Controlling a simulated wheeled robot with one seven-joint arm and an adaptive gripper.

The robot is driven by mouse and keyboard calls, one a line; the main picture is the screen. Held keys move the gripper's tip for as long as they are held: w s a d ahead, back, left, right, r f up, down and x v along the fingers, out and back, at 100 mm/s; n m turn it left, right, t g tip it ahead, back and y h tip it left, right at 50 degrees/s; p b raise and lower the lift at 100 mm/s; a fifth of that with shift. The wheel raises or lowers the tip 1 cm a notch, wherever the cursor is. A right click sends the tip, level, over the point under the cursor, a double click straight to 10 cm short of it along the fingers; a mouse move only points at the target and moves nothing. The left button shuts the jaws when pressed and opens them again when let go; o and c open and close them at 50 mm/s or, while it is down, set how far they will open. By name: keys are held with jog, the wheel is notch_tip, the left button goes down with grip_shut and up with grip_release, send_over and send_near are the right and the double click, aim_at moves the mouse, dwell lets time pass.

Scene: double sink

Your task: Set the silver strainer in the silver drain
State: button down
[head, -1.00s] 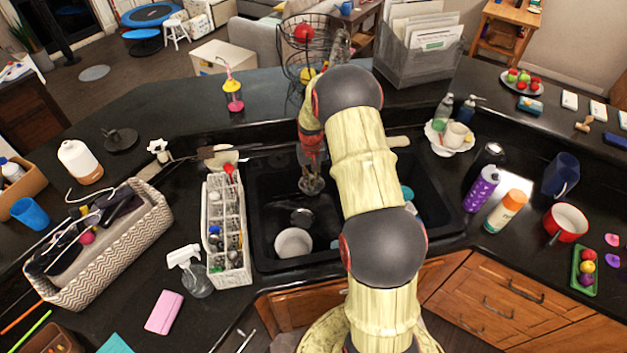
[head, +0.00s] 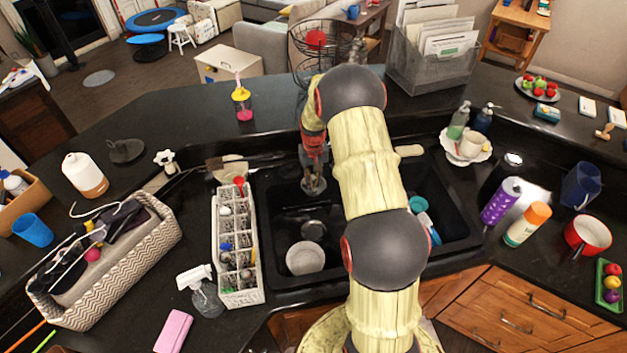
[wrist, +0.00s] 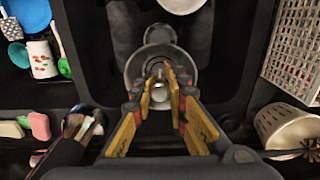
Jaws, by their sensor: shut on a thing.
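My gripper (wrist: 160,88) points down over the left basin of the dark double sink. Its yellow-padded fingers are shut on the silver strainer (wrist: 134,68), a round metal cup with a small central knob between the fingertips. In the head view my gripper (head: 314,186) is over the back part of that basin. The silver drain (wrist: 160,33) is partly hidden behind the strainer's rim in the wrist view. It shows as a grey disc (head: 313,230) on the basin floor in the head view, nearer the robot than my gripper. The strainer appears apart from it, above the floor.
A white bowl (head: 305,258) sits in the left basin, close to the drain. A white caddy (head: 238,250) stands along the left rim. The right basin holds teal items (head: 421,206). The black faucet area (wrist: 80,125) and a white basket (wrist: 285,125) are close by.

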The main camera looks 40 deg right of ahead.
notch_tip(320, 180, down, 21)
jog(key=b, duration=2)
jog(key=shift+b, duration=0.4)
jog(key=shift+f, duration=0.1)
jog(key=shift+f+b, duration=2.85)
jog(key=shift+f, duration=2)
jog(key=shift+s+f, duration=0.1)
jog(key=shift+f, duration=0.55)
jog(key=c, duration=1.7)
grip_release()
jog(key=shift+o, duration=0.2)
